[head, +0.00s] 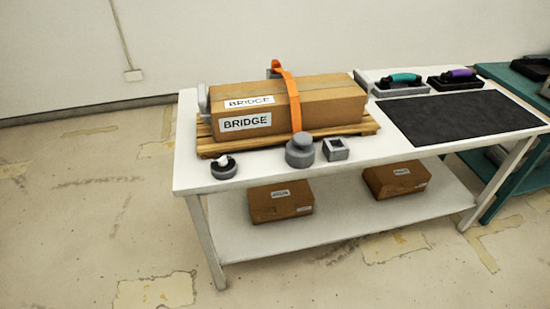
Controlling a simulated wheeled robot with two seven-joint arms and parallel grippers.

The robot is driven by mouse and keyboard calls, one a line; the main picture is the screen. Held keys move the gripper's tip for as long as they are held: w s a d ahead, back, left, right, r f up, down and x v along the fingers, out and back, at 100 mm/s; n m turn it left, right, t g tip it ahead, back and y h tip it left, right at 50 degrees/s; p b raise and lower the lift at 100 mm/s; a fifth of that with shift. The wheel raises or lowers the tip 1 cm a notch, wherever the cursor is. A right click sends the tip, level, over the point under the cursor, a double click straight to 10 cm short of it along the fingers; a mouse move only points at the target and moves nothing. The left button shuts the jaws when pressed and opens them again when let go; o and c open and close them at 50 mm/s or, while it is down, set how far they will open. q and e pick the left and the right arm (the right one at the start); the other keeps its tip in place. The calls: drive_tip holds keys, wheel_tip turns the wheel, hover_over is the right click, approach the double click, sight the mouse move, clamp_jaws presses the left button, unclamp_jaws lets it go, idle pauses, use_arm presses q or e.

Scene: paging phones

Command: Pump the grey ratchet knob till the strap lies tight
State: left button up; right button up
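A long brown box (330,105) labelled BRIDGE lies on a wooden pallet (350,130) on the white table. An orange strap (294,100) runs over the box and down its front face. Its upper end stands up in a bump above the box's back edge, near a grey piece (272,73). A grey round knob with a narrower top (300,152), which looks like the ratchet knob, stands at the strap's lower end in front of the pallet. Whether the strap joins it is too small to tell. Neither of my grippers is in view.
A grey square socket (336,149) stands right of the knob; a dark round piece with a white top (224,167) stands left. A black mat (455,118), teal-handled (403,78) and purple-handled (458,75) phones are right. Boxes (280,202) (397,180) sit on the lower shelf.

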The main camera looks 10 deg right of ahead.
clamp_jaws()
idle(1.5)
